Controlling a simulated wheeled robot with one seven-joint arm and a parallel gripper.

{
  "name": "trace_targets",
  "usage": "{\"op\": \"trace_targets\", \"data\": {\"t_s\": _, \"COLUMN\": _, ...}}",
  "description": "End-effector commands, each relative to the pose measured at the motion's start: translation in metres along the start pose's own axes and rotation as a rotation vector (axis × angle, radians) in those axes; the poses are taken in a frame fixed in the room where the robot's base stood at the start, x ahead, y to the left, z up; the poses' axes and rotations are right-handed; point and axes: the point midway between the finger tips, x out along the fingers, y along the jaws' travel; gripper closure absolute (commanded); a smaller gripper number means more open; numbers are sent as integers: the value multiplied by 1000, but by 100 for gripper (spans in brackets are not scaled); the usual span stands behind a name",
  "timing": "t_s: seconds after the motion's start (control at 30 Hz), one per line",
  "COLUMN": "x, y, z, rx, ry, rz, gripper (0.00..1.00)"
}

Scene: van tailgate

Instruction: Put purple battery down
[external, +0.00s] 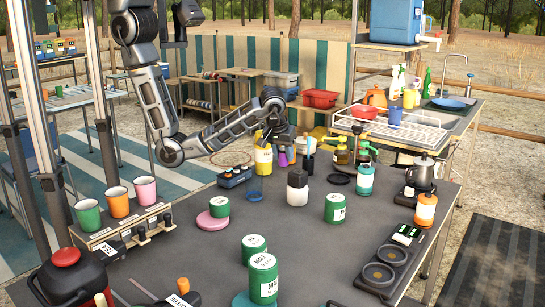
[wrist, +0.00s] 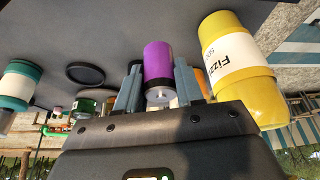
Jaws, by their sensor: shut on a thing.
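The purple battery (wrist: 158,62) is held between the two fingers of my gripper (wrist: 157,88) in the wrist view, with a pale metal tip facing the camera. In the external view the purple battery (external: 283,158) shows low under my gripper (external: 281,146), over the far part of the dark table (external: 170,262). My gripper is shut on it. I cannot tell whether its lower end touches the table.
A yellow bottle (external: 263,161) stands close beside the battery; it also shows in the wrist view (wrist: 235,65). A white bottle with a black cap (external: 297,188), a blue battery holder (external: 235,175) and a green can (external: 335,208) stand nearby. The table's middle front has free room.

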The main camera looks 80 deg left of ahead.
Motion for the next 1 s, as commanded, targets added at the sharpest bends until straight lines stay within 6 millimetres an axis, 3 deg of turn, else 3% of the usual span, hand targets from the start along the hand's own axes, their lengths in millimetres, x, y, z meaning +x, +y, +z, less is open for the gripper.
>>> {"op": "trace_targets", "data": {"t_s": 0.4, "x": 49, "y": 0, "z": 21, "rx": 3, "ry": -2, "rz": -1, "gripper": 98}}
{"op": "trace_targets", "data": {"t_s": 0.8, "x": 54, "y": 0, "z": 23, "rx": 2, "ry": -1, "rz": 2, "gripper": 98}}
{"op": "trace_targets", "data": {"t_s": 0.83, "x": 55, "y": 0, "z": 23, "rx": 3, "ry": -1, "rz": 2, "gripper": 62}}
{"op": "trace_targets", "data": {"t_s": 1.0, "x": 54, "y": 0, "z": 23, "rx": 3, "ry": -1, "rz": 2, "gripper": 46}}
